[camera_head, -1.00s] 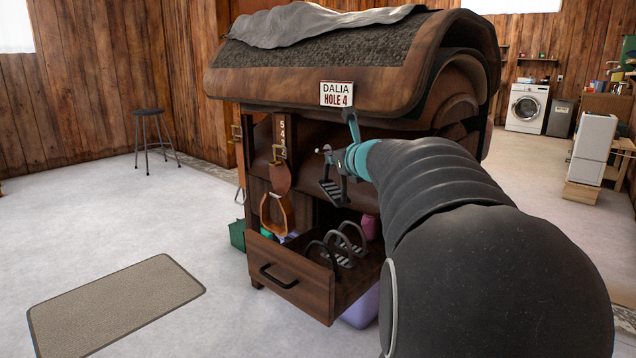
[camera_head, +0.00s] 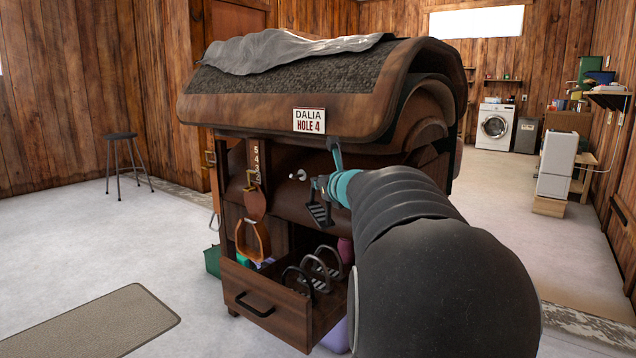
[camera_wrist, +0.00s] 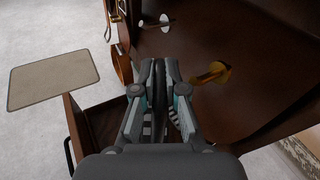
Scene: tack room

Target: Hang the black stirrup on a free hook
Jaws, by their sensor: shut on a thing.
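My gripper (camera_head: 326,184) is shut on the black stirrup (camera_head: 319,214), which hangs below the fingers in front of the brown saddle rack (camera_head: 205,112). In the wrist view, my gripper (camera_wrist: 158,100) pinches the stirrup's dark frame (camera_wrist: 158,78). A silver hook with a round plate (camera_head: 299,175) is bare, just left of the gripper; it also shows in the wrist view (camera_wrist: 155,24). A brass hook (camera_wrist: 212,73) on the same panel looks empty and lies right of the fingers. The stirrup appears clear of both hooks.
A brown stirrup (camera_head: 252,240) hangs on a strap at the rack's left. Below is an open drawer (camera_head: 262,300) with metal stirrups (camera_head: 322,268). A saddle flap with a "DALIA HOLE 4" sign (camera_head: 309,121) overhangs the hooks. A mat (camera_head: 95,325) and stool (camera_head: 122,140) stand left.

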